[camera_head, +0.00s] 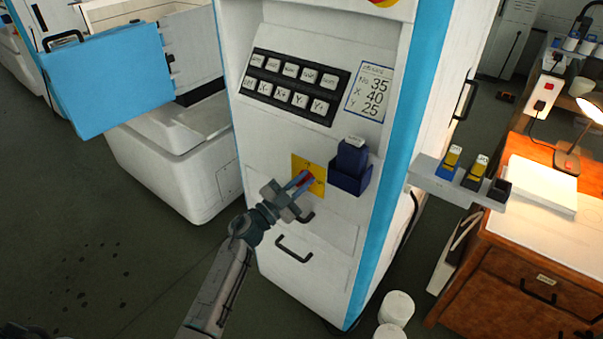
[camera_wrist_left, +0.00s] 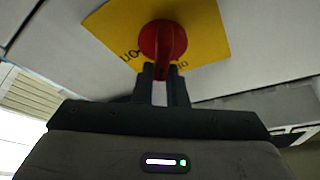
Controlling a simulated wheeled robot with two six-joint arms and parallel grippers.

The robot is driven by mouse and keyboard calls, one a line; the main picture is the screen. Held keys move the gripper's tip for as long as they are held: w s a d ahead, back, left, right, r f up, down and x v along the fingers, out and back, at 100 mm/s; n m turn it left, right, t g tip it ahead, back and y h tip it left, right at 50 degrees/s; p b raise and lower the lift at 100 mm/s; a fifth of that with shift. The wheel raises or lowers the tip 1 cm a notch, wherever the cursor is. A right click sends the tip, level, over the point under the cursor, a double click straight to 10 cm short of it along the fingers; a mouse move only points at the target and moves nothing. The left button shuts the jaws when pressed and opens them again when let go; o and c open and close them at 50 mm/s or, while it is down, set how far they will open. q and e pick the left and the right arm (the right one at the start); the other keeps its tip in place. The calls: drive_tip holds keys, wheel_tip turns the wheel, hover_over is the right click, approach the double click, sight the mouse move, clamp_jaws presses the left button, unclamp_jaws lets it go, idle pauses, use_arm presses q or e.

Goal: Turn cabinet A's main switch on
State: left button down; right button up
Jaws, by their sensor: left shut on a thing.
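The main switch is a red rotary knob (camera_wrist_left: 163,42) on a yellow plate (camera_wrist_left: 205,30), low on the front of the white and blue cabinet (camera_head: 255,160). The plate also shows in the head view (camera_head: 318,186). My left gripper (camera_head: 303,180) reaches up from below, and its fingers are closed on the red knob's lower part. In the left wrist view the two dark fingertips (camera_wrist_left: 163,75) stand on either side of the knob's handle. Lettering on the plate is partly hidden by knob and fingers. My right gripper is in neither view.
A dark blue holder (camera_head: 350,178) with a blue block sits right of the plate. A black key panel (camera_head: 295,85) is above. Black handles (camera_head: 295,250) are below. A shelf with tagged blocks (camera_head: 455,180) and a wooden desk (camera_head: 540,270) stand at right.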

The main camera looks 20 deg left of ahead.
use_arm(q)
drive_tip(key=m+g+p, duration=0.1)
drive_tip(key=m, duration=0.1)
drive_tip(key=m+g+p, duration=0.1)
drive_tip(key=m, duration=0.1)
drive_tip(key=m+p, duration=0.2)
drive_tip(key=shift+s+d+f+m+g+h, duration=0.15)
drive_tip(key=shift+d+f+m+g+h, duration=0.1)
drive_tip(key=shift+f+m+g+h, duration=0.15)
drive_tip(key=shift+d+f+m+g+y+p, duration=0.1)
drive_tip(key=shift+f+m+g+y+p, duration=0.15)
drive_tip(key=shift+m+g+p, duration=0.7)
drive_tip(key=shift+f+m+t+y+p, duration=0.2)
drive_tip(key=shift+m+p, duration=0.35)
drive_tip(key=shift+m, duration=1.1)
drive_tip(key=shift+g, duration=0.25)
drive_tip(key=c, duration=1.5)
unclamp_jaws()
drive_tip(key=shift+o, duration=0.2)
drive_tip(key=b+v, duration=0.3)
drive_tip(key=v, duration=0.8)
drive_tip(key=shift+f, duration=0.1)
